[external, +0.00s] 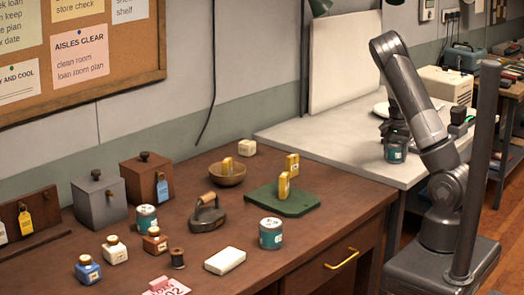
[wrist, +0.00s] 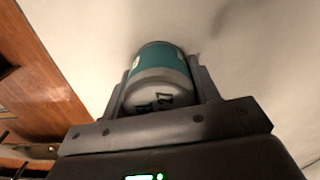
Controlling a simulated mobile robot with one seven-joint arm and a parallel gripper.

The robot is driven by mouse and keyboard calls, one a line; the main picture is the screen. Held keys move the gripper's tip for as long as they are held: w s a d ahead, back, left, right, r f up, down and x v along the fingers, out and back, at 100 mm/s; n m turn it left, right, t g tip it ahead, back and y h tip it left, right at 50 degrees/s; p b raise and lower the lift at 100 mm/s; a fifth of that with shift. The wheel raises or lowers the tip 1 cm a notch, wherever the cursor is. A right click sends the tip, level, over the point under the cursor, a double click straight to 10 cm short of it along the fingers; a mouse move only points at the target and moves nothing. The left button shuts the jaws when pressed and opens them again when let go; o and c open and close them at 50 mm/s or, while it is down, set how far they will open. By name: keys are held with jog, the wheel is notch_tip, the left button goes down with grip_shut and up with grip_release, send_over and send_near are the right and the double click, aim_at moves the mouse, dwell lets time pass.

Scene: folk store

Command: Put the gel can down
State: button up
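A gel can (external: 395,151), a small cylinder with a teal label and grey ends, is at the grey-white table (external: 335,140) on the right in the external view. My gripper (external: 394,140) points down there with its fingers around the can. In the wrist view the can (wrist: 160,75) sits between the two fingers of my gripper (wrist: 158,95), with dark print on its near end. The fingers appear to press on its sides. I cannot tell whether the can touches the tabletop.
On the brown desk (external: 330,225) stand two similar teal cans (external: 271,233) (external: 147,218), a flat iron (external: 207,213), a green board (external: 283,198) and small bottles. A white plate (external: 381,109) and a beige box (external: 444,86) lie behind my gripper. The pale table's left part is clear.

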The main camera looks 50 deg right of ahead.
aim_at(396, 143)
jog(key=o, duration=0.4)
jog(key=shift+r, duration=0.1)
notch_tip(396, 143, up, 12)
jog(key=shift+r, duration=0.1)
jog(key=s+a+r+n+t+y, duration=0.15)
jog(key=a+r+n, duration=0.25)
jog(key=a, duration=0.7)
jog(key=s+a+r+n+t+y, duration=0.1)
jog(key=s+a+r+n, duration=0.2)
jog(key=a, duration=0.7)
jog(key=shift+s+a+r+n+t+h, duration=0.5)
jog(key=shift+s+a+n, duration=1.1)
jog(key=shift+a, duration=0.6)
jog(key=shift+s+a+r+n+t+h, duration=0.35)
jog(key=shift+s+a+r+n+t, duration=0.25)
jog(key=shift+s+a+n, duration=1.3)
jog(key=shift+s+a+r+n+t+h, duration=0.5)
jog(key=shift+s+a+n, duration=0.7)
jog(key=shift+a, duration=1.3)
jog(key=shift+s, duration=0.1)
